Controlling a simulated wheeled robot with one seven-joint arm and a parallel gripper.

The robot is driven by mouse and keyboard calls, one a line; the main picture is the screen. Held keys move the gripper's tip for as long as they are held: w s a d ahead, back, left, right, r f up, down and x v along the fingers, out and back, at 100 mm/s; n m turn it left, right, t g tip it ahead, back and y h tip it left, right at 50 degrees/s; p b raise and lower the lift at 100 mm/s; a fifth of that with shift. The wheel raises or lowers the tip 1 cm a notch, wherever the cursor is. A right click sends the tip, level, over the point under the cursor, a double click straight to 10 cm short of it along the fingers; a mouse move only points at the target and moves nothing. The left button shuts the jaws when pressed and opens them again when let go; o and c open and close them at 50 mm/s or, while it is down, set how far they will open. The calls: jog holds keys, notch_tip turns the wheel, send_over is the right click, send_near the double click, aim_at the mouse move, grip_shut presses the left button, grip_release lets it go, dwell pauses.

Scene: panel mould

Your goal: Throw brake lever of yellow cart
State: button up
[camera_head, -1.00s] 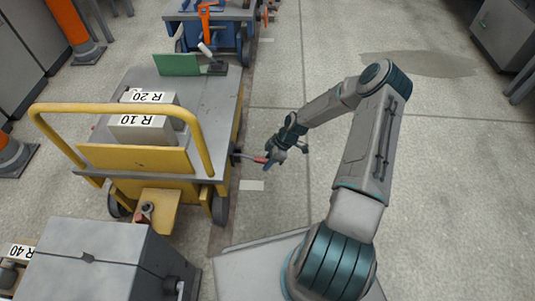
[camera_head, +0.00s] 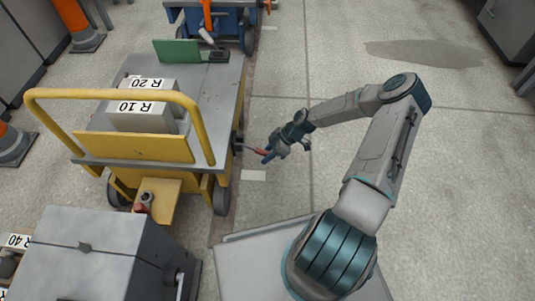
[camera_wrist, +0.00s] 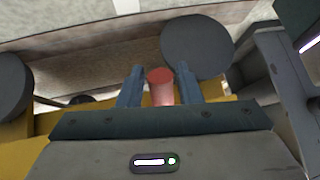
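The yellow cart (camera_head: 206,164) stands at the left of the head view, with a grey deck and a yellow push handle (camera_head: 110,94). Its brake lever (camera_head: 262,151) sticks out from the cart's right side, with a thin dark rod and a red grip. My gripper (camera_head: 268,156) is at the lever's outer end, right of the cart. In the wrist view the red grip (camera_wrist: 161,85) stands between my two fingers (camera_wrist: 159,86). The fingers look closed in on it, with little gap at the sides. The exact contact is hard to see.
A grey box-like unit (camera_head: 85,250) stands at the front left. A blue cart (camera_head: 229,25) is behind the yellow cart. Boxes marked R 10 and R 20 (camera_head: 140,117) and a green piece (camera_head: 177,50) lie on the yellow cart's deck. The floor (camera_head: 480,170) to the right is clear.

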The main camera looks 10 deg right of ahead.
jog(key=shift+o, duration=0.4)
jog(key=p+v, duration=0.5)
jog(key=v, duration=0.8)
jog(key=shift+d+r, duration=0.25)
jog(key=s+a+r+m+h+p, duration=0.1)
jog(key=s+r+m+h+p, duration=0.15)
jog(key=r+p, duration=0.85)
jog(key=s+a+r+m+g+h+p, duration=0.1)
jog(key=s+a+r+m+h+p, duration=0.15)
jog(key=r, duration=1.65)
jog(key=s+r+m+h+p, duration=0.25)
jog(key=r+p, duration=0.45)
jog(key=r, duration=0.8)
jog(key=s+a+r+m+t+p, duration=0.1)
jog(key=s+r+p, duration=0.5)
jog(key=r, duration=0.7)
jog(key=s+a+r+m+t+p, duration=0.2)
jog(key=s+a+r+m+p, duration=0.2)
jog(key=r, duration=0.8)
jog(key=s+m+p, duration=0.2)
jog(key=s+p, duration=0.1)
jog(key=s, duration=0.1)
jog(key=shift+s+a+r+t, duration=0.2)
jog(key=shift+a+r+t, duration=0.1)
jog(key=shift+r, duration=0.05)
